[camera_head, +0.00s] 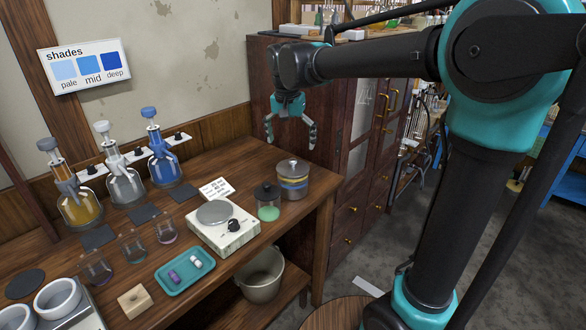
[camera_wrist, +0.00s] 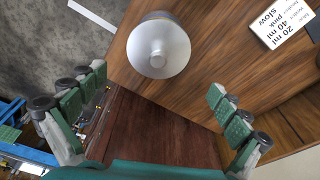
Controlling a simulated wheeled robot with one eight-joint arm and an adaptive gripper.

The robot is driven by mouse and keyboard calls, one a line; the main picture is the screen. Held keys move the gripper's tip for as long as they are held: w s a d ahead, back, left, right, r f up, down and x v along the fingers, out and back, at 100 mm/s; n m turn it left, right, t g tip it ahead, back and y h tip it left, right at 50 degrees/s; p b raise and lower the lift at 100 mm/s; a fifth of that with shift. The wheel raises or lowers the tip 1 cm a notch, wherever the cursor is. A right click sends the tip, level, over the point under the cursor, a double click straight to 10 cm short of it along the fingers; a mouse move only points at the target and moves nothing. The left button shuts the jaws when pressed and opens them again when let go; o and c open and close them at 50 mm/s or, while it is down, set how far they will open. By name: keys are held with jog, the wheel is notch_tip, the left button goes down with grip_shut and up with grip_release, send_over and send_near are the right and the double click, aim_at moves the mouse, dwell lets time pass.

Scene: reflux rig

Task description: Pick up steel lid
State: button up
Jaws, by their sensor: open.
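The steel lid (camera_head: 292,166) is a round grey lid with a small knob. It sits on a clear jar (camera_head: 293,187) with blue and yellow bands, near the right end of the wooden bench. In the wrist view the lid (camera_wrist: 175,58) shows from above at upper centre, ahead of the fingers, and hides most of the jar. My gripper (camera_head: 290,138) is open and empty, its fingers spread above the lid and apart from it; in the wrist view the gripper (camera_wrist: 160,92) has its fingers at left and right.
A dark-lidded jar with green contents (camera_head: 268,212) stands close left of the banded jar. A white scale (camera_head: 236,234) and a printed card (camera_head: 216,188) are farther left. A wooden cabinet (camera_head: 352,165) rises behind at right. The bench edge lies just right of the banded jar.

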aim_at(293, 159)
jog(key=shift+w+d+f, duration=0.1)
jog(key=shift+w+f, duration=0.05)
jog(key=shift+f, duration=1.05)
jog(key=shift+w+d+f, duration=0.1)
jog(key=shift+w+f, duration=0.05)
jog(key=shift+f, duration=1)
jog(key=shift+w+d+f, duration=0.1)
jog(key=shift+w+f, duration=0.05)
jog(key=shift+f, duration=1.05)
jog(key=c, duration=1.4)
jog(key=shift+s, duration=0.1)
